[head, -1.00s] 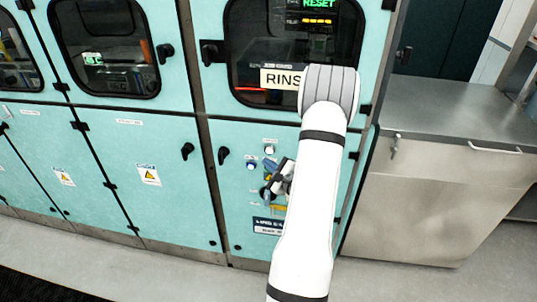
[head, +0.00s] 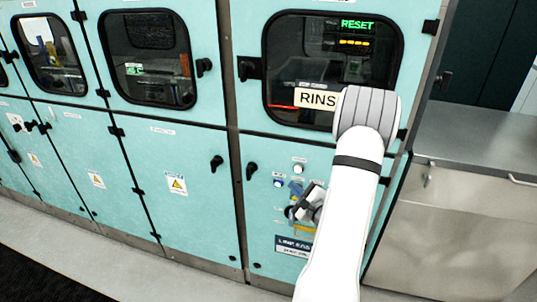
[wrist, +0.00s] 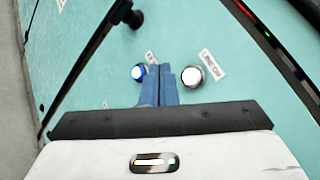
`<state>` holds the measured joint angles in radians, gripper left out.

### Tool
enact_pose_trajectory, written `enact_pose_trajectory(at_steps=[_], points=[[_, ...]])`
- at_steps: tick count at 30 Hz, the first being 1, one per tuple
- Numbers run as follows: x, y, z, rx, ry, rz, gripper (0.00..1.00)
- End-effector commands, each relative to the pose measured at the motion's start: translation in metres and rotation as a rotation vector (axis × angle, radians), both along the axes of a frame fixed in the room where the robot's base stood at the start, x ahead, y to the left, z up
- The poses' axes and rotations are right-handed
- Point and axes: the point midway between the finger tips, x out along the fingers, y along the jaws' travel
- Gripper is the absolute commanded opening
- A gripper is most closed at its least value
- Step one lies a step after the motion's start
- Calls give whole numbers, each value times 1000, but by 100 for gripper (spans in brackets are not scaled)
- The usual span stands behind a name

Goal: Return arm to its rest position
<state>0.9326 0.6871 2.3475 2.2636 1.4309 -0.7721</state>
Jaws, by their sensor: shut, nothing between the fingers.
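My white arm reaches forward and down in the head view, in front of the teal cabinet panel under the RINS label (head: 315,97). My gripper (head: 296,188) is partly hidden by my own wrist and sits low near the panel's controls. In the wrist view my gripper (wrist: 160,70) shows two blue fingers pressed together, with nothing between them. A blue button (wrist: 138,72) appears left of the fingertips and a white button (wrist: 192,76) right of them. I cannot tell how far the fingertips are from the panel.
Teal cabinets with dark windows (head: 147,58) and black handles (head: 217,163) run to the left. A steel counter (head: 465,155) stands at the right. Grey floor (head: 110,270) is open in front of the cabinets, with a dark mat (head: 35,275) at lower left.

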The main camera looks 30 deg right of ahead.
Motion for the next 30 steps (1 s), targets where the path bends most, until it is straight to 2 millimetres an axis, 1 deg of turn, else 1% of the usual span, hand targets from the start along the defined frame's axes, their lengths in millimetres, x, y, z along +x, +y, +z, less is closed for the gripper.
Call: enact_pose_trajectory(at_steps=[6, 8, 9, 11, 14, 15, 17, 18, 20, 21, 23, 24, 26, 27, 30], points=[[1, 2, 1, -1, -1, 9, 0], [5, 10, 7, -5, -1, 37, 0], [8, 20, 12, -10, -1, 75, 0], [16, 43, 24, -20, 2, 162, 0], [25, 103, 51, -57, 23, 379, 0], [25, 132, 62, -80, 38, 485, 0], [19, 176, 76, -122, 71, 643, 0], [12, 202, 84, -158, 97, 745, 0], [-2, 238, 93, -220, 140, 889, 0], [-13, 259, 97, -266, 174, 980, 0], [-33, 287, 102, -344, 226, 1109, 0], [-47, 302, 104, -405, 261, 1188, 0], [-69, 320, 107, -505, 317, 1297, 0], [-83, 328, 107, -579, 357, 1362, 0], [-117, 341, 109, -784, 449, 1497, 0]])
